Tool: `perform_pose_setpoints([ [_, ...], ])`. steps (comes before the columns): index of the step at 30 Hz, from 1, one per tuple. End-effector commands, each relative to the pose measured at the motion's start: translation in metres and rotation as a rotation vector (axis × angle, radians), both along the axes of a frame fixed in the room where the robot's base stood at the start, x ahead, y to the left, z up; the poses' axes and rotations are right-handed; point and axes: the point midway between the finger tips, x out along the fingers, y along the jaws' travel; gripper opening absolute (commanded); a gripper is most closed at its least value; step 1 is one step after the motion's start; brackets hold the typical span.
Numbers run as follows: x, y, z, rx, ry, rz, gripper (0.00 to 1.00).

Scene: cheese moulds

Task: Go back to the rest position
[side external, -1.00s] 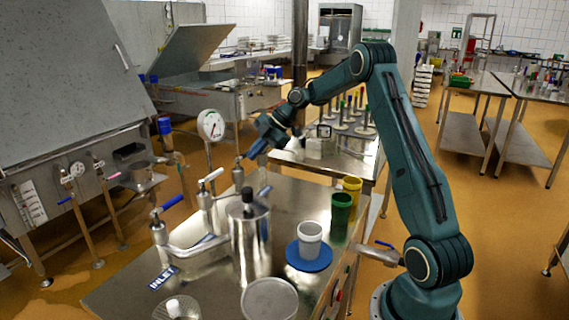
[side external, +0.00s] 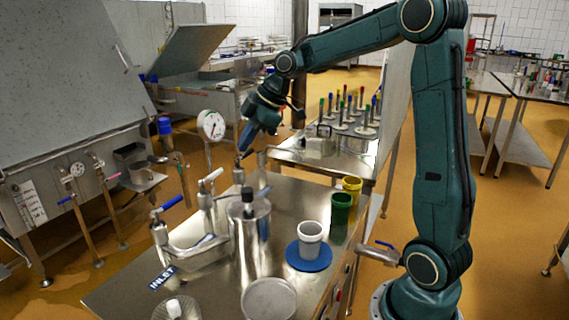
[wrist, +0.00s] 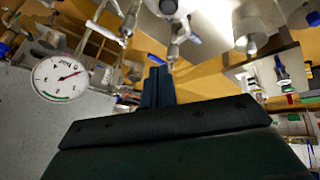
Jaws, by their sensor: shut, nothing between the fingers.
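My gripper (side external: 243,146) hangs in the air above the far end of the steel work table (side external: 113,290), pointing down and slightly left. Its fingers are shut with nothing between them; they also show in the wrist view (wrist: 158,75). On the table, a white mould (side external: 309,240) stands upright on a round blue mat (side external: 307,262). A green mould (side external: 340,212) and a yellow mould (side external: 351,190) stand behind it near the right edge. My gripper is well apart from all of them.
A pressure gauge (side external: 210,125) stands close left of my gripper, also large in the wrist view (wrist: 60,78). Valve pipes (side external: 204,200) and a steel cylinder (side external: 249,238) rise from the table. A second table with several coloured-handled stands (side external: 342,125) lies behind.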

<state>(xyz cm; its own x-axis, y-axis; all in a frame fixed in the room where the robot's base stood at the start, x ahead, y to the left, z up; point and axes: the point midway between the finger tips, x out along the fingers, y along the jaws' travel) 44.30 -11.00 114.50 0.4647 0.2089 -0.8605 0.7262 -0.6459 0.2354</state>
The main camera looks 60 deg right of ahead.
Motion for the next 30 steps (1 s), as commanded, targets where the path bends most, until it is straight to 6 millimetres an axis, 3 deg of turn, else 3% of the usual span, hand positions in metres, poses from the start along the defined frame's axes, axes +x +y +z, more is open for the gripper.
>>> perform_pose_setpoints([
  [6,-0.041,0.039,0.02,0.019,0.036,-0.133,0.0],
  [15,-0.104,0.079,0.032,0.057,0.071,-0.332,0.0],
  [30,-0.217,0.11,0.019,0.159,0.09,-0.674,0.0],
])
